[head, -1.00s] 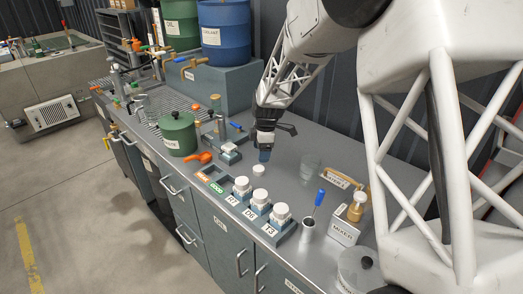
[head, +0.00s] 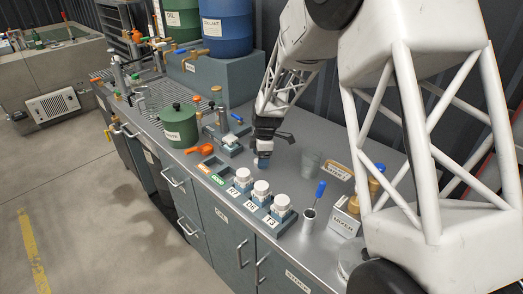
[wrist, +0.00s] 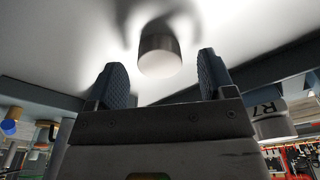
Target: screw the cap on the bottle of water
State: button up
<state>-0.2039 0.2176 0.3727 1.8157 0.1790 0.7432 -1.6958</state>
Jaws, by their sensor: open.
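My gripper (head: 264,155) points down over the bench, just behind the bottle rack, with its fingers apart. In the wrist view a small white cap (wrist: 160,55) stands on the bench between and ahead of the two fingertips (wrist: 163,75), with a gap on either side. R7 also shows at the right in the wrist view (wrist: 272,125). I cannot tell which bottle holds water.
A clear glass (head: 309,163) stands right of my gripper. A metal cup (head: 309,218) with a blue-handled tool and a mixer box (head: 344,220) stand at the front right. A green pot (head: 179,126) and an orange object (head: 198,150) are at the left.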

jog(key=shift+a+f, duration=0.1)
jog(key=shift+f, duration=0.55)
jog(key=c, duration=0.9)
jog(key=shift+r, duration=2.55)
jog(key=shift+c, duration=0.2)
jog(key=w+a+r, duration=0.2)
jog(key=a, duration=0.1)
jog(key=w+a+r, duration=0.3)
jog(key=a, duration=0.1)
jog(key=w+a+r, duration=0.3)
jog(key=a, duration=0.1)
jog(key=shift+w+a+r, duration=0.15)
jog(key=shift+w+r, duration=0.05)
jog(key=shift+w, duration=0.05)
